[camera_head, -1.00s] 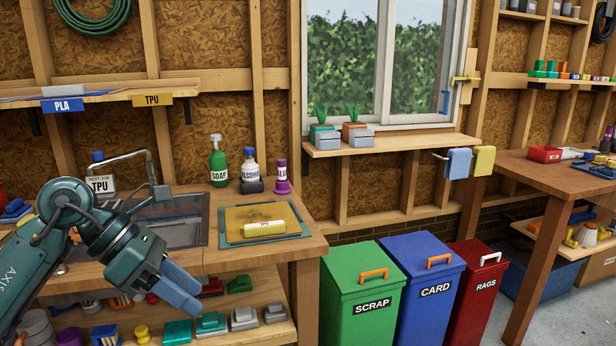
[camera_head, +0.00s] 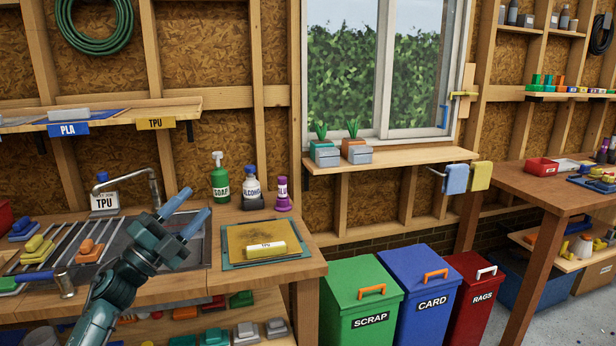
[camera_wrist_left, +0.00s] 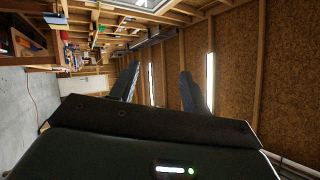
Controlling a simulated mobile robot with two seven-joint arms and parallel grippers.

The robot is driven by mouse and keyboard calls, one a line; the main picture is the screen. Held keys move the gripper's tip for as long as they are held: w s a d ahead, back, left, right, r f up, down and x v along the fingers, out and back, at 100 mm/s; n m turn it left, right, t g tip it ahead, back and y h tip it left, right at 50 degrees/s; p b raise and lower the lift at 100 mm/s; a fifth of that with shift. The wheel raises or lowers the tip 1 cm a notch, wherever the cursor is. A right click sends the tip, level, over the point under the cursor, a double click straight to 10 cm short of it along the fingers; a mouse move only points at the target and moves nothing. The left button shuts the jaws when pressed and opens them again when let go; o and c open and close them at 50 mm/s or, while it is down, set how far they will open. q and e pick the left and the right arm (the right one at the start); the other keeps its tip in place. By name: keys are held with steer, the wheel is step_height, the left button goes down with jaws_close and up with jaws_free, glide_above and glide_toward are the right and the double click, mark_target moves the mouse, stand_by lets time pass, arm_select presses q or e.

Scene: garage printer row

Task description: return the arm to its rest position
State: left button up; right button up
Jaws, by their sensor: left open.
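My left gripper (camera_head: 186,213) is open and empty, in front of the sink (camera_head: 140,254) in the head view. Its two blue-grey fingers point up and to the right, with a gap between them. In the left wrist view the same fingers (camera_wrist_left: 158,88) stand apart with nothing between them. That view looks past them at the wooden wall and roof beams. My left arm comes in from the bottom left of the head view. My right gripper does not show.
A yellow TPU piece (camera_head: 266,249) lies on a mat (camera_head: 232,238) right of the gripper. Soap (camera_head: 220,181), alcohol (camera_head: 252,189) and glue (camera_head: 282,195) bottles stand behind it. A drying rack (camera_head: 62,246) holds coloured pieces at left.

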arm_select(q)
steer(key=w+a+f+n+t+y, duration=0.25)
steer(key=a+n+y, duration=0.25)
steer(key=n+y, duration=0.25)
steer(key=w+a+f+n+t+y, duration=0.1)
steer(key=w+a+n+y, duration=0.2)
steer(key=a+n+y, duration=0.35)
step_height(320, 180, down, 9)
steer(key=n+g+y, duration=0.3)
steer(key=n+g, duration=0.2)
steer(key=n, duration=0.4)
steer(key=s+d+f+m+g+h, duration=0.1)
steer(key=s+d+f+g+h, duration=0.1)
steer(key=s+d+f, duration=0.6)
steer(key=s+d+f+g+h, duration=0.15)
steer(key=s+d+f, duration=0.25)
steer(key=s+f, duration=0.7)
steer(key=s+d+f+g, duration=0.1)
steer(key=s+d, duration=0.3)
steer(key=s, duration=0.6)
steer(key=s+d+f+g+h, duration=0.1)
steer(key=s+d+f, duration=0.3)
steer(key=s, duration=0.6)
steer(key=shift+f+n+g, duration=0.3)
steer(key=shift+n+g, duration=0.1)
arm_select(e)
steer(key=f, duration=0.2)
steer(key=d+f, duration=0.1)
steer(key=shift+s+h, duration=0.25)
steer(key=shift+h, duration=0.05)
